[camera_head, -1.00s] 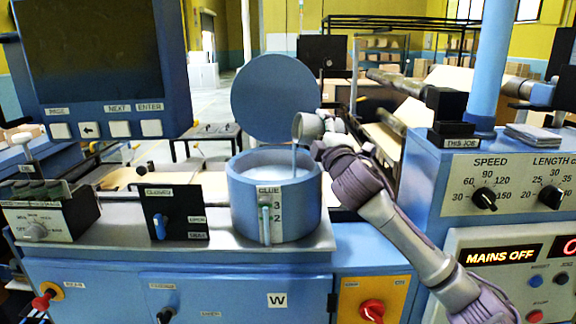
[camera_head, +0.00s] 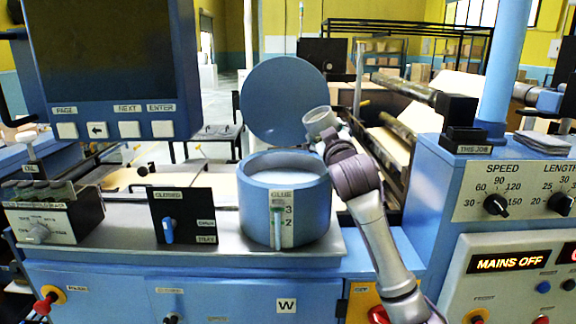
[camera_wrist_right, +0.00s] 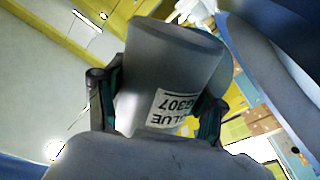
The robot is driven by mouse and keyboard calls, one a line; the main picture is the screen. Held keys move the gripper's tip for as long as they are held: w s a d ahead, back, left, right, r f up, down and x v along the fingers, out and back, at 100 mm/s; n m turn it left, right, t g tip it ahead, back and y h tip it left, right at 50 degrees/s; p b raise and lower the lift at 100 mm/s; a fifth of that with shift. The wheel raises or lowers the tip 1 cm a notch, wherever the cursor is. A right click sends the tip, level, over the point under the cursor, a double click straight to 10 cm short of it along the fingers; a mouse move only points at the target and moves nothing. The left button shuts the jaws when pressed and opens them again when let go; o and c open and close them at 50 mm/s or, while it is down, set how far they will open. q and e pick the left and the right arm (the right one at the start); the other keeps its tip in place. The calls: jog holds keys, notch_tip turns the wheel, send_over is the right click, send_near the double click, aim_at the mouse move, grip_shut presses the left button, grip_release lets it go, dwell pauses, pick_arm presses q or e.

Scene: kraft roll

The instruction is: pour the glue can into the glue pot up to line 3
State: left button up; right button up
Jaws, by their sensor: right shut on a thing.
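The grey glue can (camera_head: 319,119) is held in my right gripper (camera_head: 331,136), above and to the right of the glue pot. The can is tilted and no stream shows below it. In the right wrist view the can (camera_wrist_right: 172,70) sits between the fingers with its GLUE label upside down. The blue glue pot (camera_head: 257,206) stands open on the machine top with pale glue (camera_head: 287,166) inside. Its front gauge (camera_head: 277,227) has marks 3 and 2; the exact level in it is too small to read. My left gripper is not in view.
The round blue lid (camera_head: 283,100) stands raised behind the pot. A black lever panel (camera_head: 184,215) is left of the pot. The control console (camera_head: 520,190) is at the right, its display reading MAINS OFF. A large screen (camera_head: 98,55) is at upper left.

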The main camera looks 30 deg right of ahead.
jog(key=shift+s+d+f+m+b, duration=0.15)
jog(key=shift+d+m, duration=0.15)
jog(key=shift+m, duration=0.15)
jog(key=shift+s+d+f+m+b, duration=0.15)
jog(key=shift+d+m, duration=0.1)
jog(key=shift+m, duration=0.2)
jog(key=m, duration=0.1)
jog(key=s+d+m+p, duration=0.1)
jog(key=shift+d+m+g, duration=0.2)
jog(key=shift+m+g, duration=0.1)
jog(key=shift+g, duration=0.1)
jog(key=shift+d+r+m+p, duration=0.1)
jog(key=shift+m+p, duration=0.3)
jog(key=shift+w+d+m+p, duration=0.1)
jog(key=shift+w+m+p, duration=0.05)
jog(key=shift+m+p, duration=0.15)
jog(key=shift+d+r+p, duration=0.1)
jog(key=shift+r+p, duration=0.45)
jog(key=shift+r, duration=0.05)
notch_tip(320, 180, up, 3)
jog(key=shift+f+p, duration=0.1)
jog(key=shift+p, duration=1.15)
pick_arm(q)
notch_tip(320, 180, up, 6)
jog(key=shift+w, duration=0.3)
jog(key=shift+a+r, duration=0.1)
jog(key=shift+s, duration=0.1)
pick_arm(e)
jog(key=shift+f, duration=0.15)
